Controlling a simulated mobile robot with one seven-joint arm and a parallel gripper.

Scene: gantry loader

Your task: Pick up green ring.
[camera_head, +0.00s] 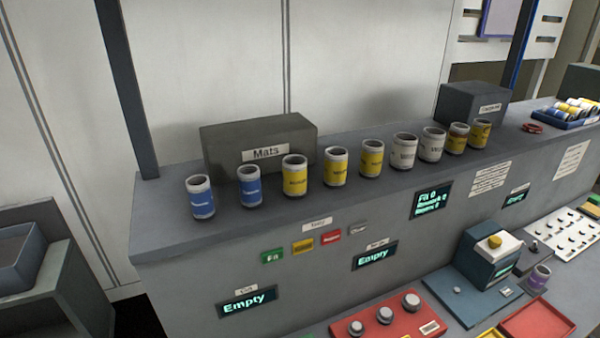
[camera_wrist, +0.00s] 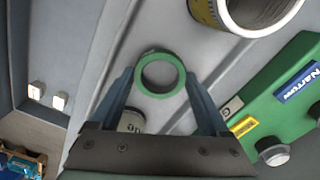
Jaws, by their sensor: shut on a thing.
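The green ring (camera_wrist: 160,92) shows in the wrist view, between the tips of my gripper's two blue-grey fingers. My gripper (camera_wrist: 160,90) is shut on the ring, one finger against each side. Through the ring's hole a grey surface shows. I cannot tell whether the ring touches the surface beneath it. Neither the green ring nor my gripper can be made out in the head view.
In the wrist view, a green box labelled "Narrow" (camera_wrist: 272,110) lies right, below a large open cylinder (camera_wrist: 213,14). A pale cylinder (camera_wrist: 131,122) is partly hidden by my gripper. In the head view, several labelled cans line a grey ledge before a "Mats" box (camera_head: 225,150).

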